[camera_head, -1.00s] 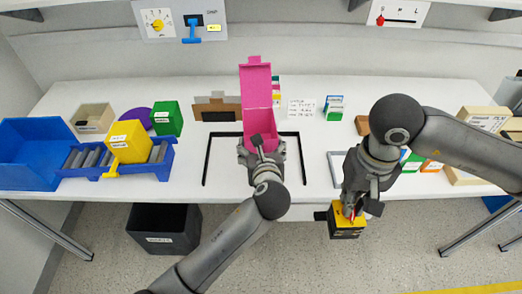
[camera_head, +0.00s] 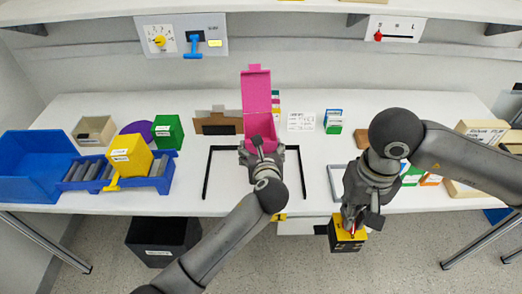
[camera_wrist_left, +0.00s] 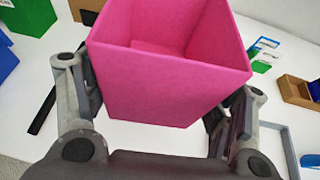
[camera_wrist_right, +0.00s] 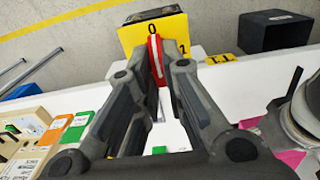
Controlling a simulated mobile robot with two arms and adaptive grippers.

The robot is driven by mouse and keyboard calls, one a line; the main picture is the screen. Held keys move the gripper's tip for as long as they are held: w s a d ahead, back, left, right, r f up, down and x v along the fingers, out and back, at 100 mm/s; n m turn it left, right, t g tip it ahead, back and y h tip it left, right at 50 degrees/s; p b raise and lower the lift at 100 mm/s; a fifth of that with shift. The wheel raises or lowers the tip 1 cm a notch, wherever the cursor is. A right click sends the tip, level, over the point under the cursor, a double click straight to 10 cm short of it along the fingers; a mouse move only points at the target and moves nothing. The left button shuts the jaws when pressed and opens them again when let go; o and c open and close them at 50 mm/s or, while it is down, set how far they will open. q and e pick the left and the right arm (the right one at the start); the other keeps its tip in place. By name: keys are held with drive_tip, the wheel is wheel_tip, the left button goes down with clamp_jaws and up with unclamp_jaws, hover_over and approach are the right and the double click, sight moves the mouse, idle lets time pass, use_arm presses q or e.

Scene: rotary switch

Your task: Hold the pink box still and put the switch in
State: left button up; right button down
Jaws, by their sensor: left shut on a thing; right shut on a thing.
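The pink box (camera_head: 258,123) stands open on the table, its lid raised at the back. My left gripper (camera_head: 262,147) is shut on its front part, with a finger on each side; the left wrist view shows the box (camera_wrist_left: 170,85) between the fingers, its floor partly hidden. The switch (camera_head: 347,240) is a yellow and black block with a red handle, at the table's front edge on the right. I cannot tell whether the switch is fixed to anything.
A blue bin (camera_head: 35,170), a blue rack (camera_head: 100,172) with a yellow box (camera_head: 130,156), and a green box (camera_head: 167,132) stand at left. A black bin (camera_head: 162,240) is below the table.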

use_arm(q)
drive_tip(key=shift+f, duration=0.1)
drive_tip(key=shift+f+b, duration=1)
drive_tip(key=shift+f, duration=1.55)
use_arm(e)
drive_tip(key=shift+f, duration=1)
use_arm(q)
drive_tip(key=shift+f+b, duration=1.65)
drive_tip(key=shift+f, duration=1.8)
use_arm(e)
drive_tip(key=shift+f, duration=1.65)
use_arm(q)
drive_tip(key=shift+f, duration=0.15)
drive_tip(key=shift+f, duration=0.25)
drive_tip(key=o, duration=1.1)
drive_tip(key=shift+o, duration=0.2)
drive_tip(key=c, duration=1.1)
